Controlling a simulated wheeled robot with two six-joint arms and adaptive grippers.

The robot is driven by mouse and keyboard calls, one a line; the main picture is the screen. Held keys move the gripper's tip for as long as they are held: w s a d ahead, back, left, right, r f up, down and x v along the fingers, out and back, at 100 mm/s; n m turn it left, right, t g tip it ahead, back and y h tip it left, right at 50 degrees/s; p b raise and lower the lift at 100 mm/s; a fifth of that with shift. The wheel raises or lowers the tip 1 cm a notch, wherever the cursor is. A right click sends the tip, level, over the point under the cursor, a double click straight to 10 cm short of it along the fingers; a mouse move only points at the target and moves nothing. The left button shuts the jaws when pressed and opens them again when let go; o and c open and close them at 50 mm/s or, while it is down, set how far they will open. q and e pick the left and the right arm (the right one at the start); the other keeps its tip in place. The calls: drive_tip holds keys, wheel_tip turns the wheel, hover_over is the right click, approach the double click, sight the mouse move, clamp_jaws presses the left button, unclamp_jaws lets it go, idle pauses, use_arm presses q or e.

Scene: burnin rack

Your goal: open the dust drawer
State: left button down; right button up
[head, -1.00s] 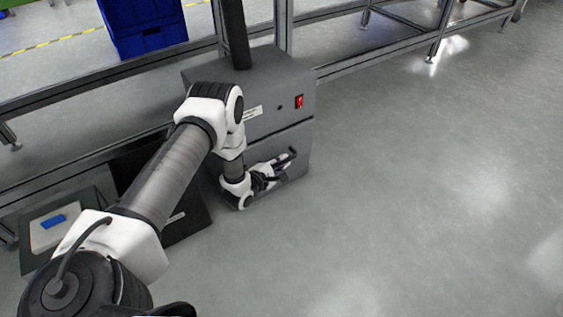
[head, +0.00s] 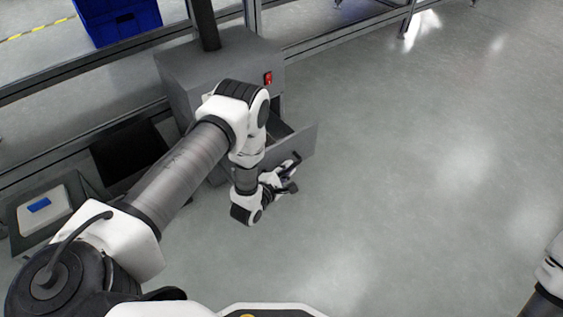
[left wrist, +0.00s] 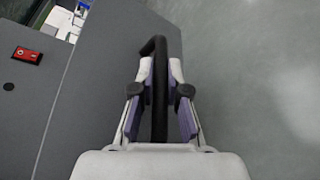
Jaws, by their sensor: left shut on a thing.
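The dust drawer (head: 303,141) is a grey drawer in the lower part of a grey box-shaped unit (head: 232,56). It stands partly pulled out, with a dark gap showing behind its front panel. My left gripper (head: 286,178) is in front of the drawer, shut on its black bar handle. In the left wrist view the black handle (left wrist: 160,75) runs between the two fingers of the left gripper (left wrist: 161,90). The drawer's inside is mostly hidden by my left arm. My right gripper is out of view.
A red switch (head: 268,78) is on the unit's upper front. A blue crate (head: 120,22) stands at the back left. A tray with a white block and a blue piece (head: 39,205) lies at the left. The floor to the right is clear.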

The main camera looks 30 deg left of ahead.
use_arm(q)
drive_tip(key=shift+s+d, duration=0.25)
drive_tip(key=shift+d, duration=0.25)
drive_tip(key=c, duration=1.2)
unclamp_jaws()
drive_tip(key=v, duration=1.2)
drive_tip(key=shift+f, duration=0.1)
